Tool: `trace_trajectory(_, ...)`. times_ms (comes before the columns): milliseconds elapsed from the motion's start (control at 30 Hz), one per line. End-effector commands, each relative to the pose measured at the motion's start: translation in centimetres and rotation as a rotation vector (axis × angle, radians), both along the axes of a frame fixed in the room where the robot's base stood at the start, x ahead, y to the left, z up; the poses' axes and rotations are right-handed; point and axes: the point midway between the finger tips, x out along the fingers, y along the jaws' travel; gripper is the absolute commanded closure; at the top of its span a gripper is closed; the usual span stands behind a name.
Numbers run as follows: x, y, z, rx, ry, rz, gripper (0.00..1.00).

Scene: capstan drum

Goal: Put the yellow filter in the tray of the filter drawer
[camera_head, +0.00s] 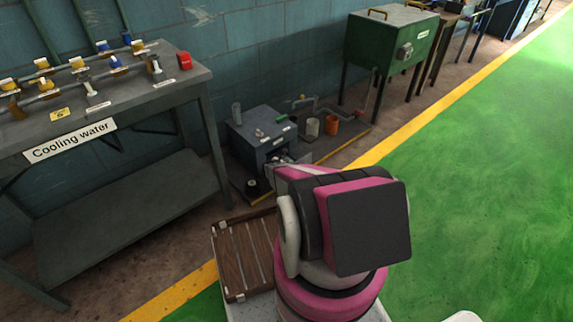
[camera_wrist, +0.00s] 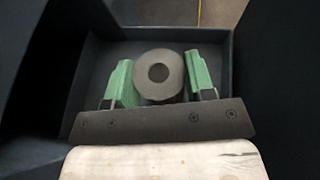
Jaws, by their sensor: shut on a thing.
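In the wrist view, the two green fingers of my gripper (camera_wrist: 161,82) are shut on a round filter (camera_wrist: 158,88) with a dark central hole. It looks grey-brown in the shade, not clearly yellow. Behind it is the dark tray (camera_wrist: 87,62) of the drawer, with walls at the back and sides. The filter appears within the tray's outline; I cannot tell whether it touches the floor of the tray. In the head view, the dark filter cabinet (camera_head: 253,133) stands low by the wall. My arm hides the gripper, the filter and most of the drawer there.
The green floor (camera_head: 480,170) at right is clear.

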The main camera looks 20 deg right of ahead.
Motion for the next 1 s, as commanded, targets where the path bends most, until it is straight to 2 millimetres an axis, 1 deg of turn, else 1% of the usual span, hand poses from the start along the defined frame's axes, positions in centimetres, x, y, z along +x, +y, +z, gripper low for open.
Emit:
trace_trajectory(33,0.18,-0.02,-0.84,0.0,0.001,0.0,0.77)
trace_trajectory(100,0.14,-0.02,-1.32,-0.001,0.0,0.0,0.77)
trace_trajectory(333,0.03,-0.01,-1.28,-0.001,0.0,0.0,0.77)
trace_trajectory(467,0.05,0.0,-1.59,-0.001,0.0,0.0,0.77)
trace_trajectory(500,0.04,-0.01,-1.66,-0.001,0.0,0.001,0.47)
trace_trajectory(567,0.03,0.0,-1.61,0.0,0.0,0.001,0.28)
trace_trajectory(600,0.03,0.0,-1.61,0.0,0.0,0.001,0.25)
trace_trajectory(833,0.02,0.01,-1.57,0.0,0.0,0.001,0.25)
trace_trajectory(933,-0.01,0.0,-1.2,-0.001,-0.001,0.001,0.25)
trace_trajectory(1000,-0.36,0.55,-0.94,0.0,0.0,0.002,0.25)
